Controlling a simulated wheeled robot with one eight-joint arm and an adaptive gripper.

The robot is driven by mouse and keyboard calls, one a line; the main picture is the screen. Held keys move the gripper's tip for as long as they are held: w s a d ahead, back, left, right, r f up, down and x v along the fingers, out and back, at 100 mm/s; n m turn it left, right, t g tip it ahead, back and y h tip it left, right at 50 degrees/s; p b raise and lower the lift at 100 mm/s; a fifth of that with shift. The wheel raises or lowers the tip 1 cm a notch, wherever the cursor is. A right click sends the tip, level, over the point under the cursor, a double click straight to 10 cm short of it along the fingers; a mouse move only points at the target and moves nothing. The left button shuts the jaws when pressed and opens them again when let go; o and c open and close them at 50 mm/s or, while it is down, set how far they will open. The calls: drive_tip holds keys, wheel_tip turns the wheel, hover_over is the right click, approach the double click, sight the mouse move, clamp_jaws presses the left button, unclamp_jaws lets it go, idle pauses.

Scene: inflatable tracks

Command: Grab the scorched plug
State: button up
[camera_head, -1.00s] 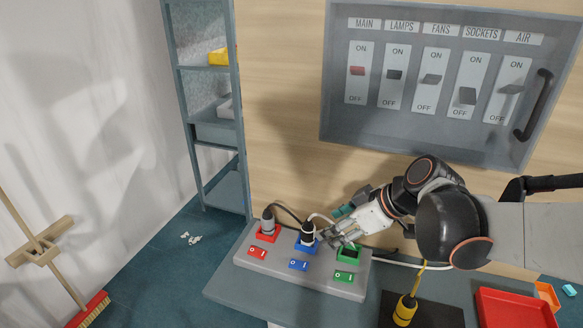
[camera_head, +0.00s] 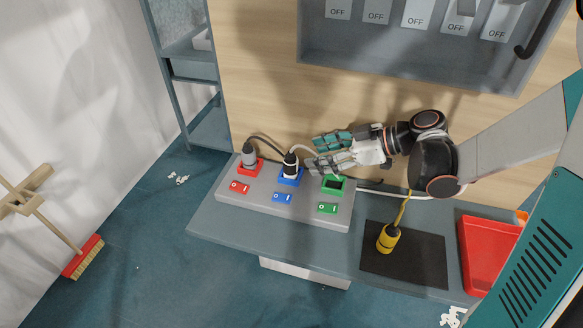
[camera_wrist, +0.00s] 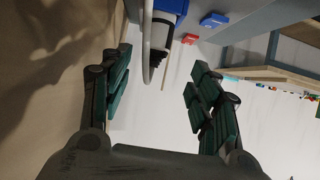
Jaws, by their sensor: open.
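A plug with a blackened top and a white lower part (camera_head: 290,165) stands upright in the blue socket of a grey power strip (camera_head: 290,212). It looks like the scorched plug. In the wrist view the dark plug (camera_wrist: 162,32) shows at the top, beside a pale cable, with the blue socket behind it. My gripper (camera_head: 311,154) is open and empty, just right of this plug, fingers pointing left. In the wrist view the two fingers (camera_wrist: 162,68) are spread wide, with the plug ahead of the gap and apart from them.
A grey plug (camera_head: 249,155) stands in the red socket at left; the green socket (camera_head: 334,186) is empty. A yellow plug (camera_head: 388,238) lies on a black mat (camera_head: 425,262). A red tray (camera_head: 482,260) is at right. The switch panel (camera_head: 400,60) hangs above on the wall.

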sight(297, 158)
drive_tip(key=x, duration=0.3)
drive_tip(key=shift+w+a+f+b, duration=0.1)
drive_tip(key=shift+a+f+b, duration=0.15)
drive_tip(key=shift+b, duration=0.15)
drive_tip(key=shift+w+b+x, duration=0.15)
drive_tip(key=shift+b+x, duration=0.4)
drive_tip(key=shift+x, duration=0.85)
drive_tip(key=shift+w+b+x, duration=0.1)
drive_tip(key=shift+b+x, duration=0.45)
drive_tip(key=shift+x, duration=0.8)
drive_tip(key=shift+r, duration=0.15)
drive_tip(key=c, duration=1.2)
